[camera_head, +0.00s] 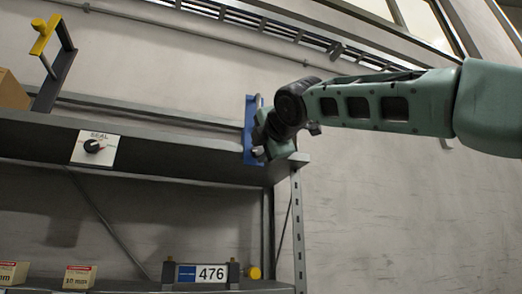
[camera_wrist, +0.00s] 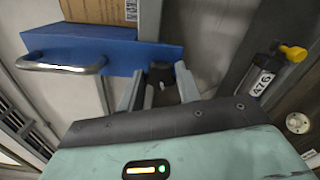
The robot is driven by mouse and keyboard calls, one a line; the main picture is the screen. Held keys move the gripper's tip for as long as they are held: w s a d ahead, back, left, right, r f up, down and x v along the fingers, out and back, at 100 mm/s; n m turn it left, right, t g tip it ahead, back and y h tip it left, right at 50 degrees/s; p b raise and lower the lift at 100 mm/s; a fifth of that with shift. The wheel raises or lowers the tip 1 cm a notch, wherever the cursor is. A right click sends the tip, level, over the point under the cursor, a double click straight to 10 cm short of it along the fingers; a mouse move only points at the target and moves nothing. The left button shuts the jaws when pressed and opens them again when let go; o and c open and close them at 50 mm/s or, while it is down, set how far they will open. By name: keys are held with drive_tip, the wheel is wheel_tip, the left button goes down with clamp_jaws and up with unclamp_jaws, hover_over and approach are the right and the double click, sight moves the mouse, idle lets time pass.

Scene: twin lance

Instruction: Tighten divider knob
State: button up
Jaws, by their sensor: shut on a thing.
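The blue divider (camera_head: 249,128) stands upright at the right end of the grey shelf in the head view. In the wrist view the blue divider (camera_wrist: 85,48) shows a bare metal handle (camera_wrist: 60,67) at its left. A dark knob (camera_wrist: 160,76) sits at the divider's lower right edge, between my fingers. My gripper (camera_wrist: 159,88) is shut on this knob, one grey finger on each side. In the head view my gripper (camera_head: 265,148) is at the divider, and the knob is hidden there by my gripper and wrist.
A yellow-topped lever (camera_head: 45,35) and a cardboard box (camera_head: 12,90) are at upper left. Below are a 476 label (camera_head: 210,273), a yellow knob (camera_head: 254,272) and small boxes (camera_head: 79,277). A perforated post (camera_head: 298,230) stands at right.

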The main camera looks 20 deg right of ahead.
drive_tip(key=m, duration=0.2)
drive_tip(key=m+b, duration=0.1)
drive_tip(key=m, duration=0.2)
drive_tip(key=shift+f+m, duration=0.2)
drive_tip(key=shift+m, duration=0.1)
drive_tip(key=m+b, duration=0.1)
drive_tip(key=m, duration=0.4)
drive_tip(key=shift+b, duration=0.35)
drive_tip(key=m+b, duration=0.1)
drive_tip(key=m, duration=0.5)
drive_tip(key=shift+f, duration=0.1)
drive_tip(key=m+b, duration=0.1)
drive_tip(key=m, duration=0.3)
drive_tip(key=shift+a+m, duration=0.1)
drive_tip(key=shift+m, duration=0.6)
drive_tip(key=o, duration=1)
